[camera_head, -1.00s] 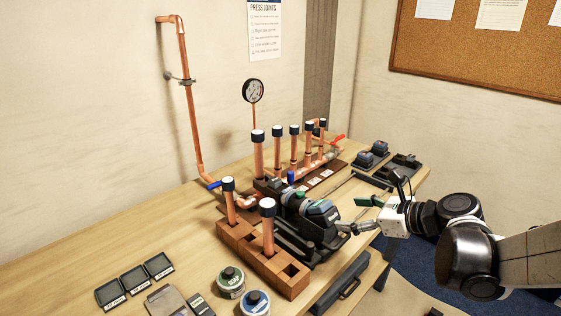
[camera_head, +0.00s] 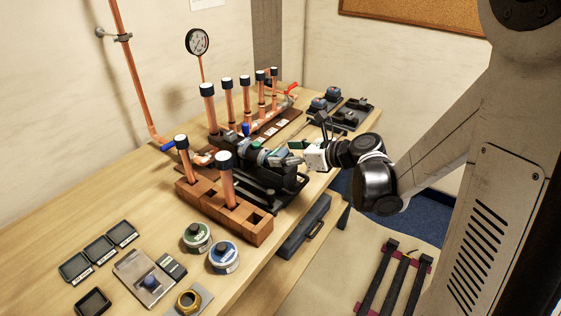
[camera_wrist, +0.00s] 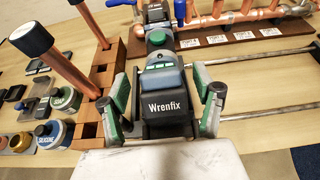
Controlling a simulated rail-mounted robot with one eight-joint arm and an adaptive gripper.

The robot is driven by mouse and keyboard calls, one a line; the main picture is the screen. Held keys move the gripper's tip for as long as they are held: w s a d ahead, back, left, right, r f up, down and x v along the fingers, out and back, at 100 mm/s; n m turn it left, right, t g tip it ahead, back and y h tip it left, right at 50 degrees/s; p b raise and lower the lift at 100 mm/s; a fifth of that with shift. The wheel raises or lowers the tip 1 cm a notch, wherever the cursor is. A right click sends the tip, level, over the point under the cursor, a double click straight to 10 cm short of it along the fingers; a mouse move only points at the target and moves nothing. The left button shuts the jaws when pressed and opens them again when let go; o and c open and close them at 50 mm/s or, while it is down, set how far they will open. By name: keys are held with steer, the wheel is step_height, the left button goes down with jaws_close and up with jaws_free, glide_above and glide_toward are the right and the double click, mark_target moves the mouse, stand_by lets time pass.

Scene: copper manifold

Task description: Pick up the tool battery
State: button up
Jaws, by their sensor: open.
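The tool battery is a black block marked "Wrenfix" with a blue-grey top (camera_wrist: 166,106), seated on the end of the green-and-black press tool (camera_wrist: 160,45). In the head view the press tool (camera_head: 252,155) lies in a black cradle, and its battery end is partly hidden by my fingers. My gripper (camera_wrist: 163,97) is open, with one green-and-grey finger on each side of the battery. A narrow gap shows on both sides, so the fingers look apart from it. My gripper also shows in the head view (camera_head: 287,159), reaching in from the right.
A brick block (camera_head: 222,215) with upright copper pipes stands left of the tool. The copper manifold (camera_head: 262,130) lies behind it. Dark battery-like units (camera_head: 326,100) sit at the back right. Tins (camera_head: 224,256) and small trays (camera_head: 100,250) are at the front left.

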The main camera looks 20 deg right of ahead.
mark_target(274, 152)
steer(key=x, duration=0.5)
steer(key=shift+p, duration=0.3)
steer(key=shift+r, duration=0.1)
steer(key=c, duration=1.4)
steer(key=shift+o, duration=0.2)
steer(key=shift+r, duration=0.1)
step_height(274, 152, up, 9)
steer(key=shift+r, duration=0.15)
steer(key=shift+a+f+t+y+b, duration=0.35)
steer(key=shift+y+b, duration=0.25)
steer(key=shift+b, duration=0.45)
steer(key=b, duration=0.1)
steer(key=t+y+b, duration=0.1)
steer(key=b, duration=0.1)
steer(key=shift+f+t, duration=0.25)
steer(key=shift+f, duration=0.05)
steer(key=shift+s+d+t+y+b, duration=0.1)
steer(key=shift+d+t+y+b, duration=0.1)
steer(key=shift+t+y+b, duration=0.7)
steer(key=shift+s+d+r+t+b, duration=0.25)
steer(key=shift+d+t+b, duration=0.3)
steer(key=shift+b, duration=0.4)
